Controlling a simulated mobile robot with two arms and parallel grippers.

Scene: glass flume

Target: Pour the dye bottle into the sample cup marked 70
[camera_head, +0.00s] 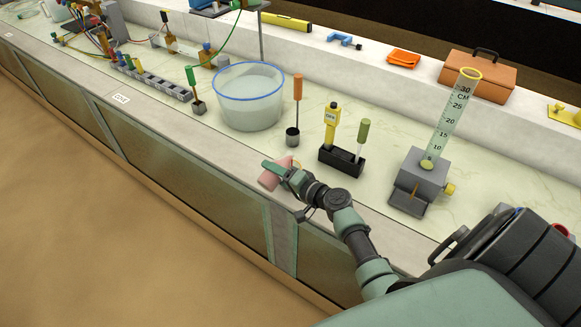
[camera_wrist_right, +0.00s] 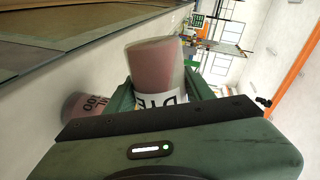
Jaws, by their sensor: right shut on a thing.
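My right gripper (camera_head: 281,168) is shut on the dye bottle (camera_head: 270,178), near the bench's front edge. In the right wrist view the bottle (camera_wrist_right: 155,62) is pinkish, with a partly covered white label, and sits between the green fingers (camera_wrist_right: 160,98). The bottle looks tilted in the head view. A pinkish cup (camera_wrist_right: 85,107) with dark print like "100" shows beside the gripper in the wrist view, partly hidden by it. I cannot read a 70 anywhere. Whether liquid is flowing cannot be told. My left gripper is not in view.
Behind the gripper stand a black rack (camera_head: 341,161) with a yellow meter, a small dark pot (camera_head: 292,137) with an orange-handled tool, and a blue-rimmed water tub (camera_head: 250,105). A graduated cylinder (camera_head: 445,125) in a grey stand is to the right. The bench's front edge is close.

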